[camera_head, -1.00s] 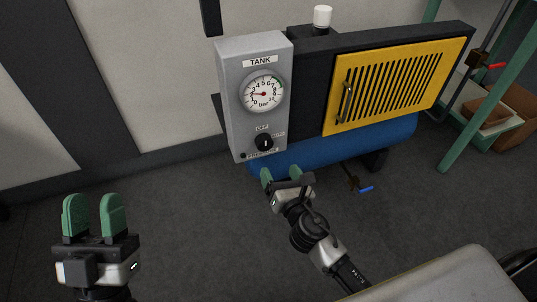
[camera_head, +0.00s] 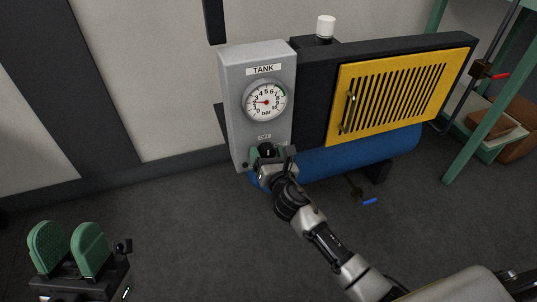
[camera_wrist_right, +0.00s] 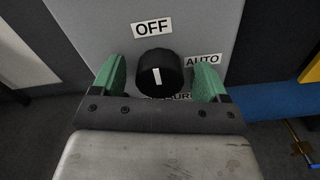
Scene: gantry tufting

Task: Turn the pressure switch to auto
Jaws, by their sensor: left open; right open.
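The pressure switch is a black round knob (camera_wrist_right: 160,73) with a white pointer line, on the grey TANK box (camera_head: 231,110). In the right wrist view its line is close to upright, leaning slightly toward the OFF label (camera_wrist_right: 152,27); the AUTO label (camera_wrist_right: 203,60) is at its upper right. A lower label is mostly hidden. My right gripper (camera_wrist_right: 165,80) is open, its green fingers on either side of the knob, with small gaps showing. In the head view the knob (camera_head: 267,150) shows between the fingers. My left gripper (camera_head: 68,248) is open and empty at lower left.
A pressure gauge (camera_head: 265,101) sits above the switch. A yellow slatted panel (camera_head: 395,88) with a handle and a blue tank (camera_head: 350,152) are to the right. A blue-handled valve (camera_head: 369,201) is low down. The floor at left is clear.

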